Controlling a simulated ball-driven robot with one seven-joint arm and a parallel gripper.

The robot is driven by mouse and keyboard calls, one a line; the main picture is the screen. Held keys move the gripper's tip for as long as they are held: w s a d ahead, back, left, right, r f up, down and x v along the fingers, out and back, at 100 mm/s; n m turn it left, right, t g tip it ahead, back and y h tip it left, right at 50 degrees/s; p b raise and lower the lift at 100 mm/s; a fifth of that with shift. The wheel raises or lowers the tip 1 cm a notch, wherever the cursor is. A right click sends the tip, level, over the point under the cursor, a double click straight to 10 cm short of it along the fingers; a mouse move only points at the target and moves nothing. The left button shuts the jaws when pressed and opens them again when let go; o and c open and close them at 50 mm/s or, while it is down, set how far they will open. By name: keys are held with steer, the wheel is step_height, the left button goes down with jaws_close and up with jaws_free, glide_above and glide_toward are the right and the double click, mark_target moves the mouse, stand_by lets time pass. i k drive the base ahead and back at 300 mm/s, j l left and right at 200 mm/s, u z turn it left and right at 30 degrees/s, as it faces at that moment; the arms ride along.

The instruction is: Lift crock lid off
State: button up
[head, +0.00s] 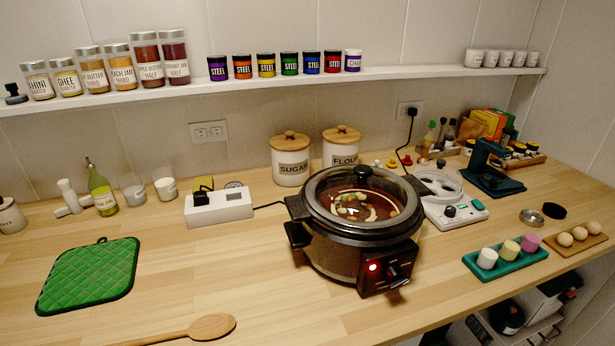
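Pale and orange pieces of food in dark liquid show through the glass. My gripper is not in view.
A green quilted mat (88,275) and a wooden spoon (211,327) lie on the left counter (260,285). Sugar (291,166) and flour (341,150) canisters stand close behind the crock. A white appliance (447,196) is close on its right. A shelf of jars runs above.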

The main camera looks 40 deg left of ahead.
mark_target(356, 196)
steer(key=u, duration=0.9)
